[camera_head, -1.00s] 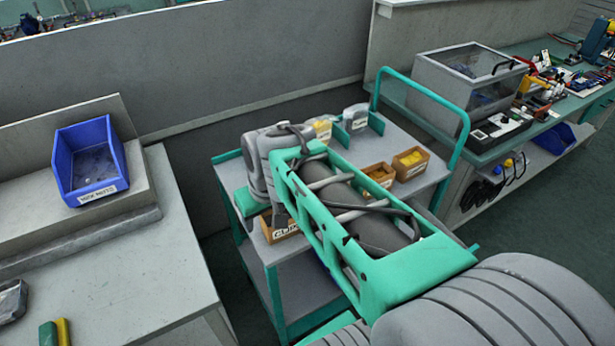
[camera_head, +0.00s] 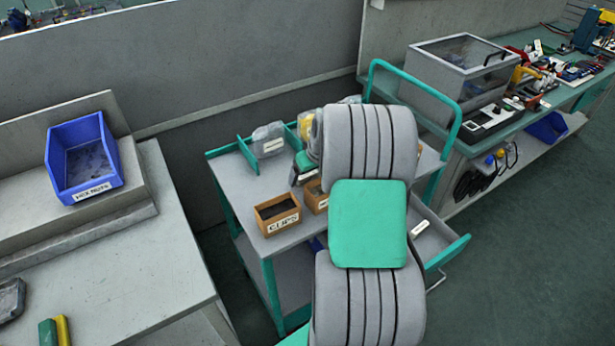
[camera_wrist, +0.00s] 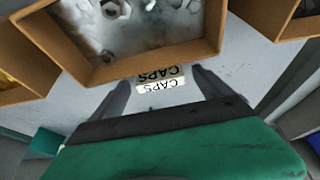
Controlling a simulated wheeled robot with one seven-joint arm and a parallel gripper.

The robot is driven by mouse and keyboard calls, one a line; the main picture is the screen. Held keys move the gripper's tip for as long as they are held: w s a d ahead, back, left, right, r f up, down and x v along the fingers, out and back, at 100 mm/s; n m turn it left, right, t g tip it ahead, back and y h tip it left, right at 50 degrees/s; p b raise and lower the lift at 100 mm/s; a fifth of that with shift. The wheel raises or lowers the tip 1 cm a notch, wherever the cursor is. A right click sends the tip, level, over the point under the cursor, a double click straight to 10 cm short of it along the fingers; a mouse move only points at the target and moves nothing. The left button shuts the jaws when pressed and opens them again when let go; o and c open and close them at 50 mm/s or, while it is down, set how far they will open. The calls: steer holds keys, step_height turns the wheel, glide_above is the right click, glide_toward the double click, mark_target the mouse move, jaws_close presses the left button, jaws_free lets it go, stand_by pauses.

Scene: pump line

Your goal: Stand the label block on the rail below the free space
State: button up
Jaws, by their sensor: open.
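The label block (camera_wrist: 160,82) reads CAPS twice, in a yellowish upper strip and a white lower strip. In the wrist view it is between the fingers of my gripper (camera_wrist: 158,79), which are open on either side of it. Contact with the fingers cannot be told. It appears close to the grey surface, below an orange-brown box (camera_wrist: 85,72) of grey metal parts. In the head view my arm hides the gripper and this block. The cart (camera_head: 222,170) has teal dividers (camera_head: 247,155) at its back; the bay left of the clear bag (camera_head: 269,146) looks empty. The rail cannot be made out.
A CLIPS box (camera_head: 278,221) stands at the cart's front left, beside another box (camera_head: 315,196). A drawer (camera_head: 436,250) stands open at the right, with a small white piece (camera_head: 420,229) in it. A blue HEX NUTS bin (camera_head: 85,175) stands on the left bench.

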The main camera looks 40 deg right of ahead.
steer(key=c, duration=1.6)
